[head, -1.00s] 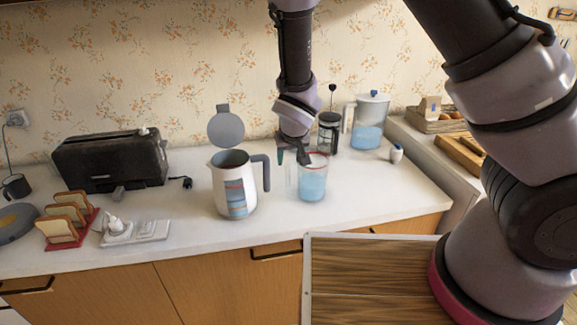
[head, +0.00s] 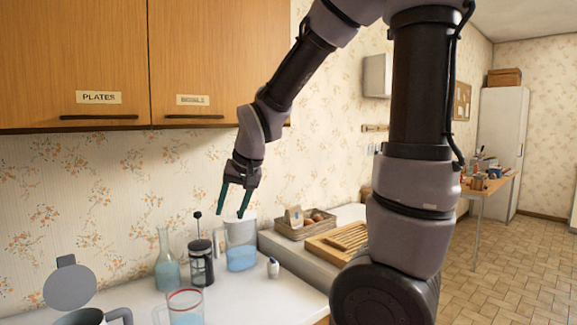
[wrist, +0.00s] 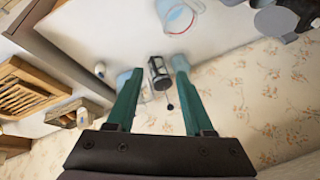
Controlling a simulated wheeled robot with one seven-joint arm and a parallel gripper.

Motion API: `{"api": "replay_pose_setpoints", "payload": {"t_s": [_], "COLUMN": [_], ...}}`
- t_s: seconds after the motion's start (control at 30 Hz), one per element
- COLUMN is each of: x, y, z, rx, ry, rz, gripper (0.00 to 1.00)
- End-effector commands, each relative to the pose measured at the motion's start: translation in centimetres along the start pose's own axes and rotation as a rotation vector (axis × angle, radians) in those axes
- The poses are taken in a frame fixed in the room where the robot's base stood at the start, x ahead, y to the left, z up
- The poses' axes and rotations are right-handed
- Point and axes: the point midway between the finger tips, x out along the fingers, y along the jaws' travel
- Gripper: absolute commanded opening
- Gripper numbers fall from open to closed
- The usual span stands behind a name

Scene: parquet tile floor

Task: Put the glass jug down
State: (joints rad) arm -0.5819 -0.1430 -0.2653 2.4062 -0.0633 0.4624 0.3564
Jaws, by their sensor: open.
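The glass jug (head: 185,308) has a red rim and holds bluish water. It stands on the white counter at the bottom edge of the head view, partly cut off. It also shows at the top of the wrist view (wrist: 178,17). My gripper (head: 232,211) is open and empty, with its two green fingers pointing down. It is raised well above the counter, apart from the jug, which lies lower and to its left in the head view. The wrist view shows nothing held between the fingers (wrist: 158,68).
A French press (head: 201,262), a glass carafe (head: 166,262) and a filter pitcher (head: 241,246) stand behind the jug. A kettle (head: 80,317) is at the left. A small white shaker (head: 272,267) and wooden boards (head: 338,241) are at the right. Cupboards (head: 215,60) hang above.

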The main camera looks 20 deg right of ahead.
Motion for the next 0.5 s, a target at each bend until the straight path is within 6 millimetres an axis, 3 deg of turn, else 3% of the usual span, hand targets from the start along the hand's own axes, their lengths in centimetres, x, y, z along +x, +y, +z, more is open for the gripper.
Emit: {"api": "replay_pose_setpoints", "payload": {"t_s": [0.03,0.2,0.33,0.5], "x": [-2.8,-10.5,-14.6,-17.3], "y": [1.4,4.9,6.6,7.4], "z": [-0.4,0.9,2.9,4.9], "rx": [0.036,0.097,0.119,0.128], "ry": [0.024,0.083,0.13,0.169], "rz": [-0.017,-0.045,-0.046,-0.036], "gripper": [0.52,0.52,0.52,0.52]}}
